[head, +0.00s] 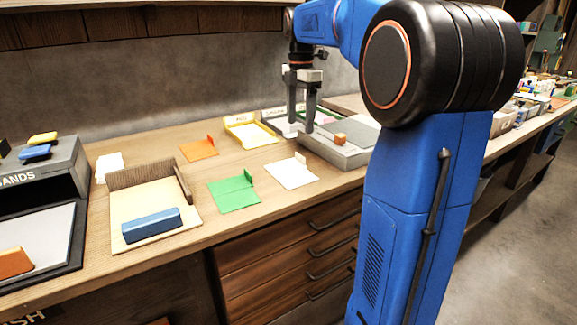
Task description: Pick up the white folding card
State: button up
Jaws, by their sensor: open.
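The white folding card (291,173) lies on the wooden bench, with a small raised flap at its back right corner. It is between the green card and the grey box.
A green card (234,194) lies left of the white card, an orange card (199,149) behind. A yellow tray (250,134) stands at the back. The grey box (340,153) with an orange block (341,138) is close on the right. A wooden tray (183,227) holds a blue block.

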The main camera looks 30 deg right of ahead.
aim_at(300, 155)
notch_tip(300, 155, down, 11)
jog(key=shift+s+d+r, duration=0.1)
jog(key=shift+s, duration=0.05)
jog(key=c, duration=1.1)
